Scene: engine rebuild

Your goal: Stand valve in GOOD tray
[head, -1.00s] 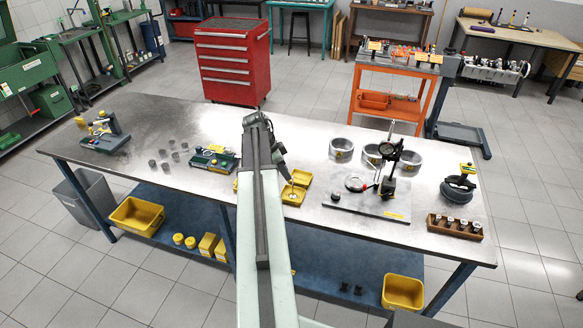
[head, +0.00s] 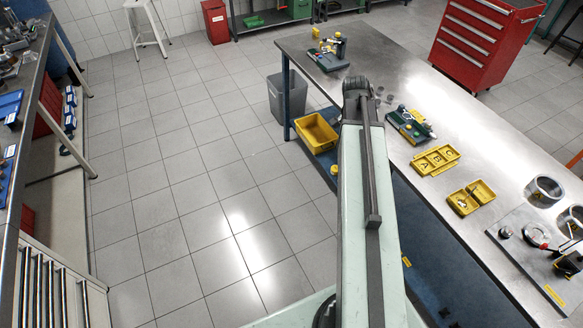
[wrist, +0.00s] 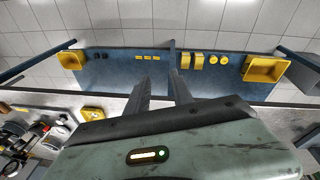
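A two-compartment yellow tray (head: 481,191) sits on the bench, right of my arm in the head view. A small round shape shows in its left compartment; I cannot tell whether it is a valve or a mark. A three-compartment yellow tray (head: 446,153) lies behind it. I cannot read a GOOD label on either. No valve can be made out for certain. My gripper (wrist: 163,88) shows two separated fingers with nothing between them in the wrist view, in front of the blue lower shelf. In the head view my arm hides it. A yellow tray (wrist: 92,114) also shows in the wrist view.
The steel bench (head: 400,75) runs diagonally on the right. A green fixture (head: 408,125) and a gauge stand plate (head: 520,240) rest on it. The floor to the left is open, up to another bench.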

